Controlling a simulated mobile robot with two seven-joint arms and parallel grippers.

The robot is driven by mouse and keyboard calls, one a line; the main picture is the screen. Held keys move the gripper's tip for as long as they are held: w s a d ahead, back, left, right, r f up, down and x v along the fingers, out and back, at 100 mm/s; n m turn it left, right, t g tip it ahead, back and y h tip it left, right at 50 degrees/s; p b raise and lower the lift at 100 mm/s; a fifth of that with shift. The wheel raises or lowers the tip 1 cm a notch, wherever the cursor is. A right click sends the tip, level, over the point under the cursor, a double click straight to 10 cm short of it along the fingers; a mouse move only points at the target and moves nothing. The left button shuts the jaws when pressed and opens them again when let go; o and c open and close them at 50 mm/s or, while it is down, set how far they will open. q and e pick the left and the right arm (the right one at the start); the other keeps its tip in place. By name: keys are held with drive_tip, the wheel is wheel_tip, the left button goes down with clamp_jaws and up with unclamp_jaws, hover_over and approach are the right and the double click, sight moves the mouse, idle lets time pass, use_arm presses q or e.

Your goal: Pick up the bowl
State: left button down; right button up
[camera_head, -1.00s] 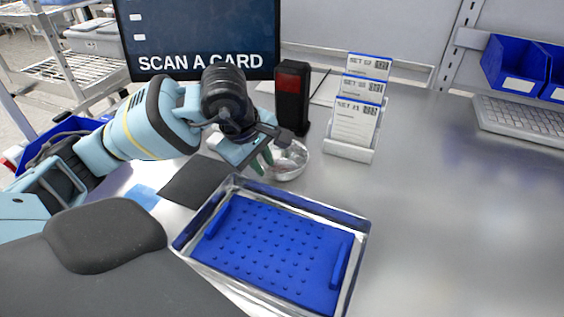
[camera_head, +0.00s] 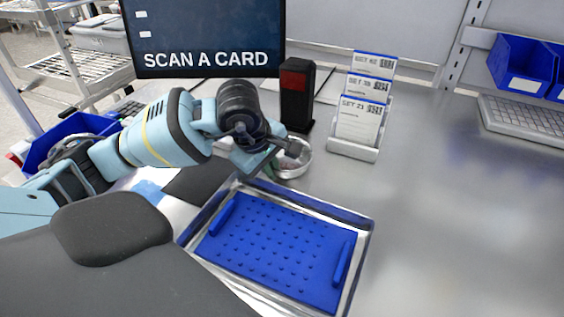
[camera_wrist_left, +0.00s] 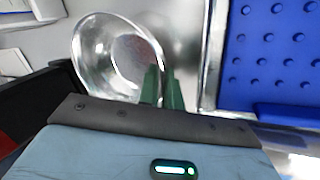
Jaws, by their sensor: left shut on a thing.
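The bowl (camera_head: 297,160) is a small shiny metal bowl on the steel table, just behind the tray. In the left wrist view the bowl (camera_wrist_left: 98,50) shows its open mouth and smooth inner wall. My left gripper (camera_head: 277,158) reaches down to the bowl's near left side and partly hides it. In the left wrist view my left gripper (camera_wrist_left: 162,85) has its green fingers shut on the bowl's rim. I cannot tell whether the bowl is clear of the table. My right gripper is not in view.
A metal tray (camera_head: 366,236) with a blue studded mat (camera_head: 280,245) lies in front of the bowl. A black and red scanner (camera_head: 297,95) and a card holder (camera_head: 355,150) stand behind. A screen (camera_head: 205,40) is at the back left. The table's right side is clear.

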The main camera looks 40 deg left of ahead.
use_arm(q)
drive_tip(key=shift+r, duration=0.15)
wheel_tip(320, 180, up, 10)
drive_tip(key=shift+f, duration=0.15)
drive_tip(key=shift+d, duration=0.1)
